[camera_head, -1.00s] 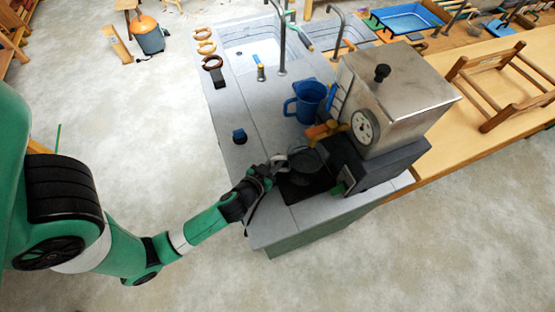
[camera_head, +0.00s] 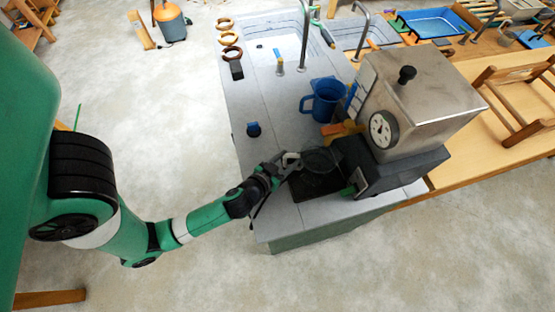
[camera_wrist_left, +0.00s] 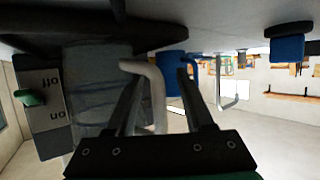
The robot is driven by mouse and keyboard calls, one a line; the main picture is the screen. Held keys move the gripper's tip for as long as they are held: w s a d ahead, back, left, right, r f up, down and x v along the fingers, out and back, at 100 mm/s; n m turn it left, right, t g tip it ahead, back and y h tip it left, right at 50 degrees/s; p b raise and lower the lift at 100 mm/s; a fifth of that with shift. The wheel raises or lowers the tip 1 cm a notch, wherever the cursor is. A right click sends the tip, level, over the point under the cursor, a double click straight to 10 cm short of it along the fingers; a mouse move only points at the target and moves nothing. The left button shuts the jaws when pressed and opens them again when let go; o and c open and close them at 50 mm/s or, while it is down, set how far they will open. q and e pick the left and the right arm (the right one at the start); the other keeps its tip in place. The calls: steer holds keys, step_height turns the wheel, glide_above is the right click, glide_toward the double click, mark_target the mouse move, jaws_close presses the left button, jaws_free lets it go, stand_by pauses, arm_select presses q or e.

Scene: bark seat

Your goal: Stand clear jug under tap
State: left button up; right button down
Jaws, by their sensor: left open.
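The clear jug (camera_head: 318,161) stands on a dark tray (camera_head: 312,189) in front of the steel boiler (camera_head: 428,105), close below the orange-yellow tap (camera_head: 345,130). I cannot tell whether it is centred under the outlet. In the left wrist view the jug (camera_wrist_left: 92,88) is a see-through grey body, its pale curved handle (camera_wrist_left: 157,88) toward my gripper. My left gripper (camera_head: 285,163) is at the jug's left side. Its two fingers (camera_wrist_left: 158,92) are apart, with the handle showing between them. My right gripper is out of view.
A blue jug (camera_head: 325,99) stands behind the tap, and it also shows in the left wrist view (camera_wrist_left: 172,68). A small dark-blue object (camera_head: 254,129) sits on the grey counter (camera_head: 275,108). The counter's left edge is near my arm.

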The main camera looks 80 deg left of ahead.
arm_select(q)
steer(key=v, duration=0.6)
steer(key=shift+s+d, duration=0.2)
steer(key=shift+d, duration=0.05)
steer(key=p+v, duration=0.3)
steer(key=shift+s+r, duration=0.25)
steer(key=shift+s, duration=0.05)
